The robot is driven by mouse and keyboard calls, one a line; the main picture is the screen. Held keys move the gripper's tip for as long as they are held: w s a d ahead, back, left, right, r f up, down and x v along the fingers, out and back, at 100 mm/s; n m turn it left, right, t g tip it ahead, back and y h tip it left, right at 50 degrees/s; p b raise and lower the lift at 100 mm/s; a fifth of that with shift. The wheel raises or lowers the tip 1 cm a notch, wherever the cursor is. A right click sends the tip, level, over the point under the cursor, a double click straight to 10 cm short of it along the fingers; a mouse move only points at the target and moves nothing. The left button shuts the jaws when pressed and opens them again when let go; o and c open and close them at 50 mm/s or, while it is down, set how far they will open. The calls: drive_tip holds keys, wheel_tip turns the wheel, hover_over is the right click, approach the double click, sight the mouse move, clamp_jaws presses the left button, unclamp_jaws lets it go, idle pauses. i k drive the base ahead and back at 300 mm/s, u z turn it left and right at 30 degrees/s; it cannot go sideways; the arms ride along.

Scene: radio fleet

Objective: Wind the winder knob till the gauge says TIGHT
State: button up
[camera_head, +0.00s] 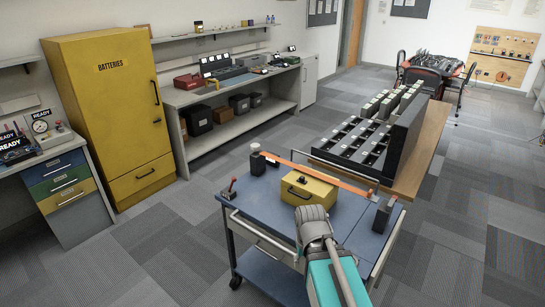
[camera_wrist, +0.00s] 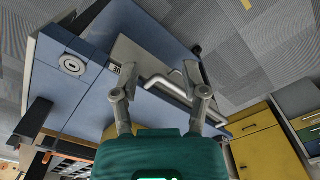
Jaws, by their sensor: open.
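A blue-topped cart (camera_head: 262,207) carries an orange strap (camera_head: 318,174). The strap runs from a dark round post with a pale cap (camera_head: 256,163) to a dark block (camera_head: 382,216). I cannot tell for sure which part is the winder knob. A pale round disc with a dark centre (camera_wrist: 72,65) sits on the cart in the wrist view; I cannot tell whether it is the knob. No gauge reading TIGHT can be made out. My gripper (camera_wrist: 162,70) is open and empty above the cart's near edge, apart from the disc. In the head view its wrist (camera_head: 314,225) hides part of the cart.
The yellow BATTERIES cabinet (camera_head: 105,110) and a desk dial by READY signs (camera_head: 40,126) are left. Floor at left is clear.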

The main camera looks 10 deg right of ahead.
sight(254, 146)
drive_tip(key=k, duration=0.65)
drive_tip(key=u, duration=0.35)
drive_tip(key=i, duration=1.85)
drive_tip(key=z, duration=0.35)
